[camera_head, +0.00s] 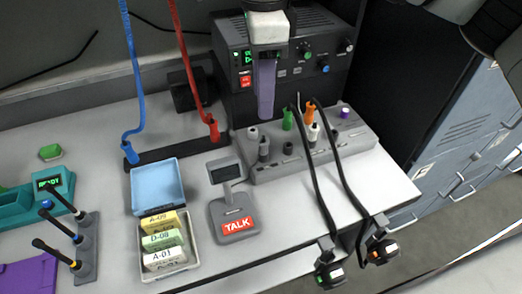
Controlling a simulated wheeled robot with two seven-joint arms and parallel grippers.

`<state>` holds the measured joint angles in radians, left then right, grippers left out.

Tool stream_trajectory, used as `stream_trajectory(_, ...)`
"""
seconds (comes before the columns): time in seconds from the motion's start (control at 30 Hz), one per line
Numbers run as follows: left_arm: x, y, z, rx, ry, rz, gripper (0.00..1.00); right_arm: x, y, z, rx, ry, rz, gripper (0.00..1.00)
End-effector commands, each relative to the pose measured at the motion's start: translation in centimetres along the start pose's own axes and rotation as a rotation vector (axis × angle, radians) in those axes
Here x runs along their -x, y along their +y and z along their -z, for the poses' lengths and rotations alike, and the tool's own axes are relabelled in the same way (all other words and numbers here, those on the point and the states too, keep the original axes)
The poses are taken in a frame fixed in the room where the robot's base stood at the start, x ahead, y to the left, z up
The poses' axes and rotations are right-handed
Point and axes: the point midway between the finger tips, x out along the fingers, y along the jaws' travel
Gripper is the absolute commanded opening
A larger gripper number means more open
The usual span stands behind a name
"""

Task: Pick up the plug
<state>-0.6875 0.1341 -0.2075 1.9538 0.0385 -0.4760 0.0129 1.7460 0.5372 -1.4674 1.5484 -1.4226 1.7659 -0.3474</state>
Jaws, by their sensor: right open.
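Which plug the task means, the frame does not show. A green plug (287,119) and an orange plug (310,113) stand upright in the grey socket panel (345,150). A red plug (213,129) and a blue plug (130,153) sit at the black strip (165,153) on red and blue cables. My left gripper is out of view.
Two black cables run over the front edge to dark ends (330,272) with green and orange marks. A dark radio unit (290,55) stands behind the panel. A TALK stand (234,215), a box of labelled cards (163,250) and a teal READY unit (45,190) occupy the table's left and middle.

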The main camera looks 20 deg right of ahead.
Motion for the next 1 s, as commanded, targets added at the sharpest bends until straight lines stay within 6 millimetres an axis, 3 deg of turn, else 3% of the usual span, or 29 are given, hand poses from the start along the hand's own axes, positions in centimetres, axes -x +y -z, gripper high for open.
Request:
stream_trajectory(0.03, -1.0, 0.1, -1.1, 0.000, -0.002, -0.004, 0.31, -1.5, 0.0, 0.0, 0.000, 0.000, 0.000, 0.41)
stream_trajectory(0.2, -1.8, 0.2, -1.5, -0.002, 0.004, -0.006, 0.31, -3.0, 0.0, 0.0, 0.000, 0.000, -0.001, 0.41)
stream_trajectory(0.5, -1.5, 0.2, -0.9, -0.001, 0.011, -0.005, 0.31, -6.8, 0.0, 0.0, 0.000, 0.000, -0.002, 0.41)
stream_trajectory(0.73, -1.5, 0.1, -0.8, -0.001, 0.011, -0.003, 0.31, -8.6, 0.0, 0.1, -0.001, 0.001, -0.002, 0.41)
stream_trajectory(1.0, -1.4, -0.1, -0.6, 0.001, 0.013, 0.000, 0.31, -12.5, 0.1, 0.3, 0.000, 0.001, -0.003, 0.41)
